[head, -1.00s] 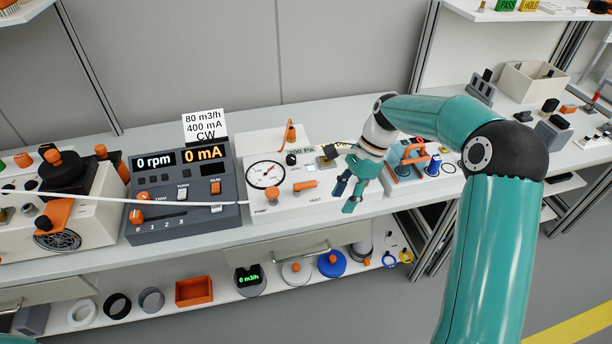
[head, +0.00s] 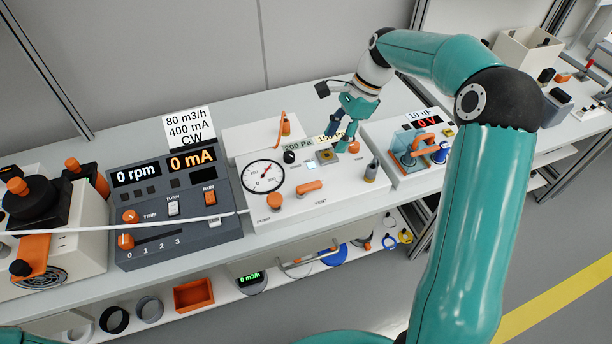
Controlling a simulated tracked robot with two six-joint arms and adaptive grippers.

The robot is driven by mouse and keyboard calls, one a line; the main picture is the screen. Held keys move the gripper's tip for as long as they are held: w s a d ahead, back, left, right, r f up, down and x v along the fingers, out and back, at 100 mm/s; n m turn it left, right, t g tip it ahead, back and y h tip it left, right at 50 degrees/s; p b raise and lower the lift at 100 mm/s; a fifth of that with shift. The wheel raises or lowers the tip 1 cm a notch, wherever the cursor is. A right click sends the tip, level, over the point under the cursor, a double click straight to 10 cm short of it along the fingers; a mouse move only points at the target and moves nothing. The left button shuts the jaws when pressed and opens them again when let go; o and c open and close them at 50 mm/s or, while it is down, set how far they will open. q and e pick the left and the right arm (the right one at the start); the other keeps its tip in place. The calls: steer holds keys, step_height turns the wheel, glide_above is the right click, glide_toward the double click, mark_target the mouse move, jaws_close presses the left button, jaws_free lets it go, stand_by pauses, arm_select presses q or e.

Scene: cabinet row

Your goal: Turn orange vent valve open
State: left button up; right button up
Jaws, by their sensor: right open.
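The orange vent valve (head: 309,188) is a short lever lying roughly crosswise on the front of a white gauge box (head: 262,218), just above the VENT label. My right gripper (head: 341,143) is open and empty. It points down over the back right part of the box, behind and to the right of the valve and apart from it. Its fingertips overlap the pressure label, so their exact height is hard to tell. A round dial gauge (head: 263,176) and an orange pump knob (head: 275,201) are left of the valve. My left gripper is out of view.
A dark control unit (head: 175,215) stands left of the box, with a white cable (head: 150,226) running across it. A capacitor unit (head: 412,148) with an orange handle stands to the right. An upright orange lever (head: 285,126) rises behind the gauge. The bench front edge is clear.

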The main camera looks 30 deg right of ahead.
mark_target(309, 185)
steer(key=p+x, duration=0.1)
steer(key=x, duration=1.5)
steer(key=shift+w+a+p, duration=0.1)
steer(key=shift+a+p, duration=0.15)
steer(key=shift+p, duration=0.1)
jaws_close()
